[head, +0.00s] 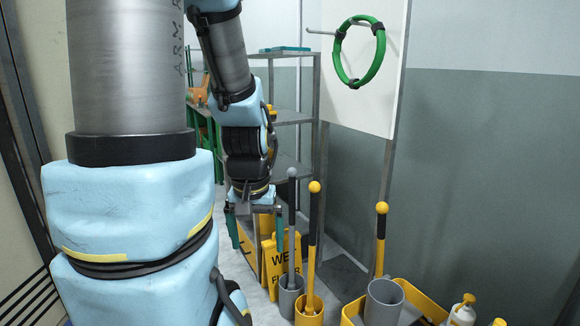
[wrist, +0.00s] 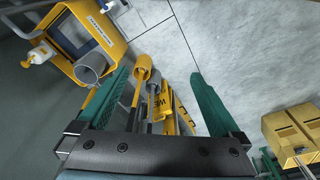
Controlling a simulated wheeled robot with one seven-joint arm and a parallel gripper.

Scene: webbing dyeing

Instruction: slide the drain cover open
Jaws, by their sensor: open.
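I cannot make out a drain cover for certain in either view. A dark flat patch on the floor behind the yellow-handled tools in the head view is partly hidden, and I cannot tell what it is. My gripper (head: 257,240) hangs pointing down in front of the grey shelf rack, above the floor. Its two teal fingers are spread apart with nothing between them touching them. In the wrist view my gripper (wrist: 160,77) is open over pale floor, with tool handles and a yellow wet-floor sign (wrist: 156,100) showing beyond the fingers.
The wet-floor sign (head: 281,262) stands below and right of my gripper. Long-handled tools stand in a grey holder (head: 290,298) and a yellow holder (head: 309,314). A green hoop (head: 340,55) hangs on a white panel.

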